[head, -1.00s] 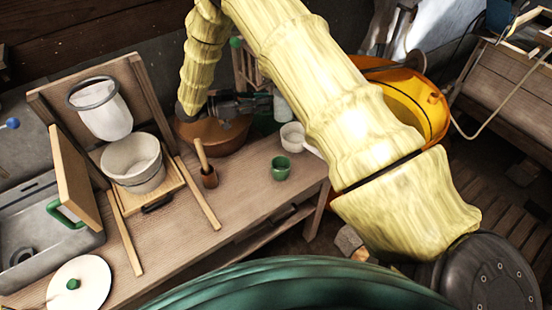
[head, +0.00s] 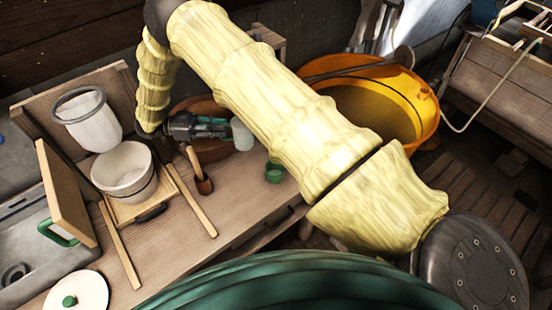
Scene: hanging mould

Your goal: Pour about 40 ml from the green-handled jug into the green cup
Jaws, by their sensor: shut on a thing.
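My gripper (head: 222,128) is shut on the green handle of a small whitish jug (head: 242,134). The jug is just right of the fingers, in front of the brown bowl and up-left of the cup in the picture. Its tilt and contents are too small to tell. The green cup (head: 275,173) stands upright on the wooden bench (head: 190,260), close to the left edge of my yellow arm. The jug and cup appear apart. I cannot see into the cup well enough to tell a level.
A brown bowl (head: 213,156) is behind the jug. A white pot (head: 123,169) and hanging white bag (head: 92,122) are further left. An orange tub (head: 425,105) is right. My arm hides part of the bench.

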